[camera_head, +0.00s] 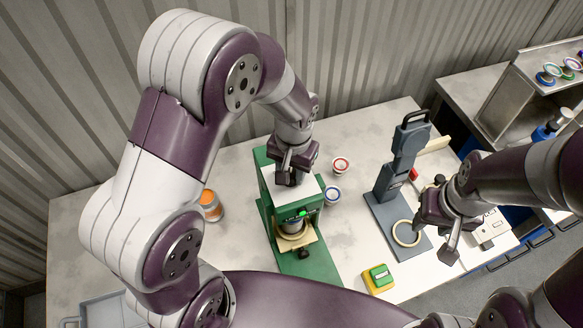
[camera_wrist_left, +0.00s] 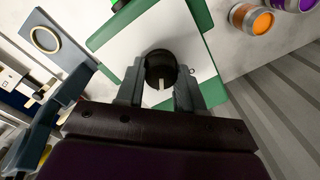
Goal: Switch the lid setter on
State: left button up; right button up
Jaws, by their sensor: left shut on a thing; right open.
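A green machine with a white top (camera_head: 308,190) stands mid-table; I take it for the lid setter, though no label is readable. A green light (camera_head: 303,213) glows on its front, above a can (camera_head: 292,229) inside it. My left gripper (camera_head: 290,178) points down onto the machine's top. In the left wrist view, the left gripper (camera_wrist_left: 160,80) is shut on a round black knob (camera_wrist_left: 160,63) with a pale mark. In the head view this gripper mostly hides the knob. My right gripper (camera_head: 434,238) is open and empty, beside the grey-blue press, above the table.
The grey-blue press (camera_head: 397,168) has a pale ring (camera_head: 406,233) on its base. A yellow box with a green button (camera_head: 379,277) sits at the front. Two small cans (camera_head: 340,165) stand right of the green machine, an orange jar (camera_head: 210,205) left. The back-left table is clear.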

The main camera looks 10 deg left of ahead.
aim_at(292, 174)
pick_arm(q)
jog(key=o, duration=1)
jog(key=shift+o, duration=0.2)
jog(key=shift+s+r, duration=0.1)
jog(key=shift+r, duration=0.15)
notch_tip(292, 174, up, 12)
jog(key=shift+d+r, duration=0.2)
